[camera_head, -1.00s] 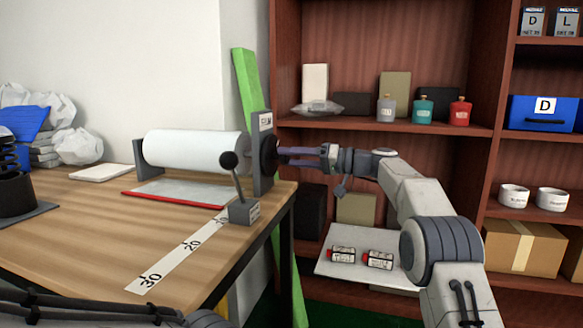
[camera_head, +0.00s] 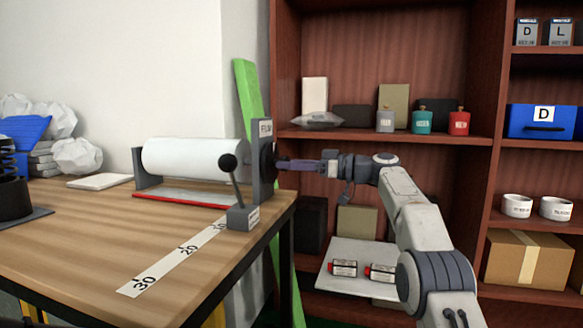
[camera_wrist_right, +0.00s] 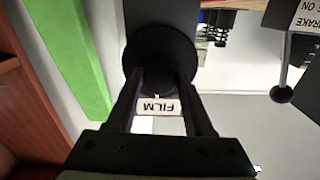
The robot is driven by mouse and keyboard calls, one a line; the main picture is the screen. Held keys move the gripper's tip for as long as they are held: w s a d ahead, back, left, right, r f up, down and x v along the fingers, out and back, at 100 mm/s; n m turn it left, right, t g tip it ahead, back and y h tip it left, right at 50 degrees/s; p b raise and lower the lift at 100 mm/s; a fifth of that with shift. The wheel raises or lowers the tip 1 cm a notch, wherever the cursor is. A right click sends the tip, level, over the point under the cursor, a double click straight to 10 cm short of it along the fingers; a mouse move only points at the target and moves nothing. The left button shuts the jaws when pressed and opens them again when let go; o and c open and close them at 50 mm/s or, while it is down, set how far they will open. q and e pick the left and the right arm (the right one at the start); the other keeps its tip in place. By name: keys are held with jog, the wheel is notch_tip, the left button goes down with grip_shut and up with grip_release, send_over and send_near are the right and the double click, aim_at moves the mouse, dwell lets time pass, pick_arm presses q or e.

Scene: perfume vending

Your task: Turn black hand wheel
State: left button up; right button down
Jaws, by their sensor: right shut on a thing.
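The black hand wheel (camera_head: 268,160) sits on the right end of the film roll's grey stand (camera_head: 262,190). The wrist view shows the wheel close up as a dark disc (camera_wrist_right: 143,60) with a round hub. My right gripper (camera_head: 284,164) reaches in from the right and is shut on the wheel. In the wrist view its two dark fingers (camera_wrist_right: 160,88) lie on either side of the hub. The exact contact is dark and hard to make out. A white FILM label (camera_wrist_right: 157,106) shows between the fingers. My left gripper is out of view.
A white film roll (camera_head: 195,158) lies across the stand. A black-knobbed brake lever (camera_head: 230,163) stands in front of the wheel. A green board (camera_head: 250,95) leans behind it. A shelf unit (camera_head: 390,136) with bottles is behind my right arm.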

jog(key=shift+f+n, duration=0.15)
jog(key=shift+n, duration=0.15)
jog(key=shift+c, duration=1.5)
grip_release()
jog(key=b+v, duration=0.1)
jog(key=v, duration=0.9)
jog(key=shift+d, duration=0.25)
